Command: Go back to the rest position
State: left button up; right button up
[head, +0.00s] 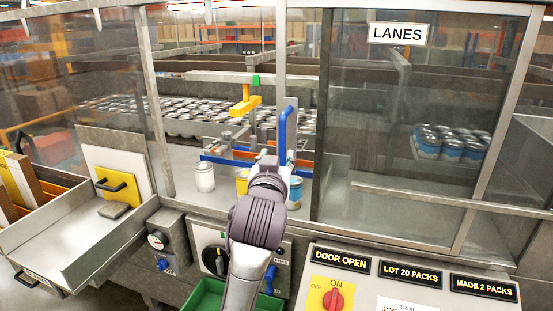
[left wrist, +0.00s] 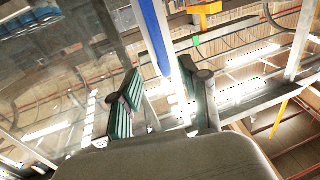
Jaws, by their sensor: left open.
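My left arm reaches up from the bottom middle of the head view into the open doorway of the machine. My left gripper (head: 268,155) is mostly hidden behind its own wrist there. In the left wrist view the two green-padded fingers of the left gripper (left wrist: 165,98) stand apart with nothing held between them. A blue bar passes behind the gap. My right gripper is in neither view.
A white can (head: 204,177), a yellow can (head: 242,181) and a blue can (head: 295,191) stand close around my wrist. An upright blue handle (head: 284,135) and a yellow bracket (head: 245,102) are just beyond. A glass panel (head: 385,150) bounds the right side.

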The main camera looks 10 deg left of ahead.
pick_arm(q)
jog(key=s+a+f+g, duration=0.2)
jog(key=s+f, duration=0.3)
jog(key=f, duration=0.4)
jog(key=s+a+f+m+g, duration=0.1)
jog(key=s+f+g, duration=0.25)
jog(key=f, duration=0.55)
jog(key=s+a+f+g, duration=0.2)
jog(key=s+f, duration=0.3)
jog(key=f, duration=0.3)
jog(key=s+a+f+m+g+h, duration=0.15)
jog(key=s+f, duration=0.25)
jog(key=s, duration=0.4)
jog(key=s+f+g, duration=0.3)
jog(key=s+f, duration=0.2)
jog(key=s, duration=0.3)
jog(key=s+f+m+g+h, duration=0.15)
jog(key=s+f, duration=0.25)
jog(key=s, duration=0.4)
notch_tip(320, 180, down, 30)
jog(key=s+g+y+b, duration=0.1)
jog(key=s+g+b, duration=0.1)
jog(key=s+a+f+g+b, duration=0.1)
jog(key=s+a+f+b, duration=0.1)
jog(key=s+f, duration=1.4)
jog(key=shift+s+a, duration=0.2)
jog(key=shift+a, duration=0.4)
